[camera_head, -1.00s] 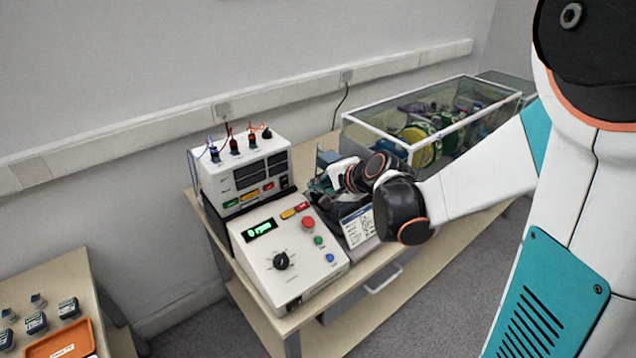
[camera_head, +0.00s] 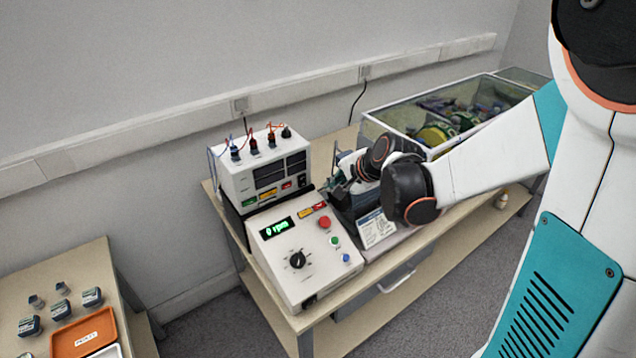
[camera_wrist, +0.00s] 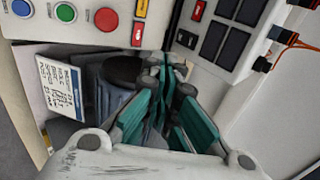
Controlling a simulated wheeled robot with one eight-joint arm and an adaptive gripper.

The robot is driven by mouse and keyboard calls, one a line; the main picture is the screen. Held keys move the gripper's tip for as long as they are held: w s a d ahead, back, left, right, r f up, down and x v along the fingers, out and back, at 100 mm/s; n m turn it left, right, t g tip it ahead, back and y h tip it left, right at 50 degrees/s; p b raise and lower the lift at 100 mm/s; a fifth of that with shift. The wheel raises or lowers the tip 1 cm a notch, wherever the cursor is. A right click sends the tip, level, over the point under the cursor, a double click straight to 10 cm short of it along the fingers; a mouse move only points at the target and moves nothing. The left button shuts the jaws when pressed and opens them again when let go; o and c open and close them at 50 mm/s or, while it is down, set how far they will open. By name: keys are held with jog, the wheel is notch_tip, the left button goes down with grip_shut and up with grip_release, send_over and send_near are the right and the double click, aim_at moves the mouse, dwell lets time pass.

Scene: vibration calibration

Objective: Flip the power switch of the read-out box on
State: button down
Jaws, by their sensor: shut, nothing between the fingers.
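The read-out box (camera_head: 240,184) is a white box with dark display panels and coloured labels, standing behind the sloped control box. Its power switch (camera_head: 301,181) is a small black rocker at the lower right of its front. In the wrist view the switch (camera_wrist: 187,39) lies just beyond my fingertips. My gripper (camera_head: 337,186) is to the right of the read-out box, partly hidden by my arm. In the wrist view its teal fingers (camera_wrist: 170,66) are shut and empty, pointing towards the switch. Contact with the switch cannot be told. The displays (camera_wrist: 214,40) are dark.
The control box (camera_head: 275,258) with "0 rpm", a knob and coloured buttons stands in front. A dark device with a printed card (camera_head: 378,229) lies beneath my gripper. A clear-walled case (camera_head: 401,143) stands behind my arm. Plugs and leads (camera_head: 254,145) rise from the read-out box.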

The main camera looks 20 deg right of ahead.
aim_at(306, 182)
jog(key=b+x, duration=0.3)
jog(key=x, duration=0.7)
jog(key=shift+f, duration=0.1)
jog(key=shift+w+a+b, duration=0.2)
jog(key=shift+w, duration=0.35)
jog(key=shift+w+a+b, duration=0.15)
jog(key=shift+w+a, duration=0.05)
jog(key=shift+w, duration=0.4)
jog(key=shift+w+a, duration=0.2)
jog(key=shift+w, duration=0.5)
jog(key=shift+w+a+f+b, duration=0.1)
jog(key=shift+w+f+b, duration=0.2)
jog(key=shift+b, duration=0.15)
jog(key=shift+r, duration=0.25)
jog(key=shift+r+p, duration=0.6)
jog(key=shift+r, duration=0.1)
jog(key=shift+s, duration=0.1)
